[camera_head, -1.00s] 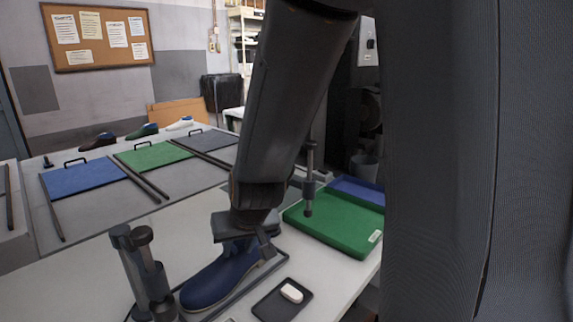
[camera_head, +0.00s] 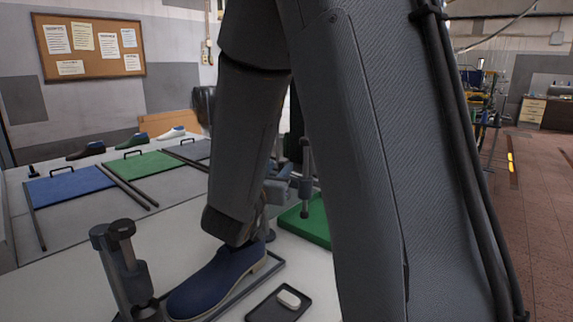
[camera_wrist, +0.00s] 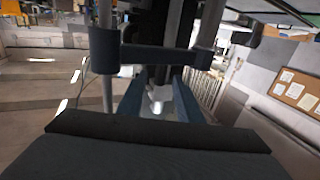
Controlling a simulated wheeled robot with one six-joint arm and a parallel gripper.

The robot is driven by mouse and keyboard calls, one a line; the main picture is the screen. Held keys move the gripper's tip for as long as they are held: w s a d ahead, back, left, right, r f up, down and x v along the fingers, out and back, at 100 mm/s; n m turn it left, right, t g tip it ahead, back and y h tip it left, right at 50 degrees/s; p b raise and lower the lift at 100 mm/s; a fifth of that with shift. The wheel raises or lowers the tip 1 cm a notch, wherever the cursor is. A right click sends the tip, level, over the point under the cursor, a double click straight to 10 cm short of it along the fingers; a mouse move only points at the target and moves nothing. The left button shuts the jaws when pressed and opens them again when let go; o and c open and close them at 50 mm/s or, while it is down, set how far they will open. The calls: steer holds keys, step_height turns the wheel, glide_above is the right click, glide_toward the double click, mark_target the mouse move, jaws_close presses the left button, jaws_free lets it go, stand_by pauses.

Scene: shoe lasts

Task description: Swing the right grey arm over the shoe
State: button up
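A blue shoe (camera_head: 215,280) with a pale sole lies on a dark tray on the white table, in the head view. A left grey arm on its post (camera_head: 124,265) stands left of the shoe. The right grey arm (camera_head: 306,180) is upright behind the shoe, partly hidden by my arm. My gripper (camera_head: 274,190) is close beside it, mostly hidden there. In the wrist view my gripper's fingers (camera_wrist: 158,98) are apart. A dark grey crossbar with round ends (camera_wrist: 150,55) lies just beyond them. I cannot tell whether they touch it.
A small black tray with a white block (camera_head: 288,299) lies right of the shoe. A green tray (camera_head: 305,222) is behind it. Blue (camera_head: 70,187), green (camera_head: 148,163) and grey panels lie at the back left, with several shoes behind them.

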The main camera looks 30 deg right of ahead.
steer(key=p+x, duration=0.1)
steer(key=x, duration=0.5)
steer(key=shift+w+d, duration=0.2)
steer(key=shift+w, duration=0.05)
jaws_close()
